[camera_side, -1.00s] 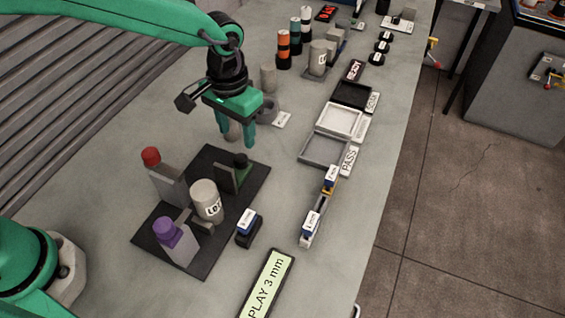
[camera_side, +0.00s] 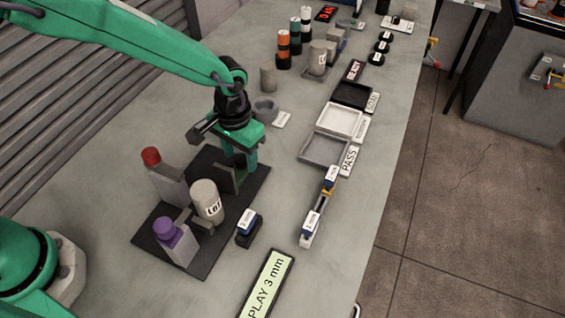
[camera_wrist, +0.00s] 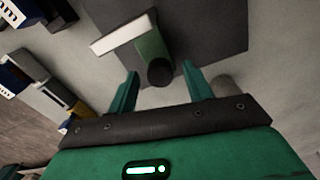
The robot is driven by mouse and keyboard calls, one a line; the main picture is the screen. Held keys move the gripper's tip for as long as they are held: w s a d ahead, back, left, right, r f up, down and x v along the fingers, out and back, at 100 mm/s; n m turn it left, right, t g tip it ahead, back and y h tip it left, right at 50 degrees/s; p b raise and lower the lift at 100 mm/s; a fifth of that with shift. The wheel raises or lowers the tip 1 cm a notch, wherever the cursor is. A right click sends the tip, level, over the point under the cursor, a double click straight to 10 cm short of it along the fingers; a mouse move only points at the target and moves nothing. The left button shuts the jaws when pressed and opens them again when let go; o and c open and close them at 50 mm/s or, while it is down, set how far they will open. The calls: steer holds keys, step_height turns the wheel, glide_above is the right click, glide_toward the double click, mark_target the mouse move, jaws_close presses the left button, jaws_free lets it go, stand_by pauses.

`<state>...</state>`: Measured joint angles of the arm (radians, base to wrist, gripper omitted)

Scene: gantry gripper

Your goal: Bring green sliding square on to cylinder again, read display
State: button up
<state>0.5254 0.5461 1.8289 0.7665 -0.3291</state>
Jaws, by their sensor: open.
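The green sliding square (camera_side: 224,178) stands on the dark base plate, behind and right of the grey cylinder (camera_side: 207,201) labelled LOT, with a gap between them. My gripper (camera_side: 240,160) is lowered over the square and hides its knob in the side view. In the wrist view, my open gripper (camera_wrist: 162,86) has its fingers to either side of the square's dark knob (camera_wrist: 160,72); the green upright (camera_wrist: 149,46) lies just beyond. I cannot tell whether a finger touches it. The display (camera_side: 267,284) reads "PLAY 3 mm"; its near end is cut off.
The base plate (camera_side: 203,267) also carries a red-knobbed block (camera_side: 165,181) and a purple-knobbed block (camera_side: 176,241). Trays (camera_side: 324,150), one by a PASS label, lie to the right.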

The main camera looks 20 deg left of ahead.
jaws_close()
steer(key=shift+s, duration=1.85)
jaws_free()
step_height(320, 180, up, 8)
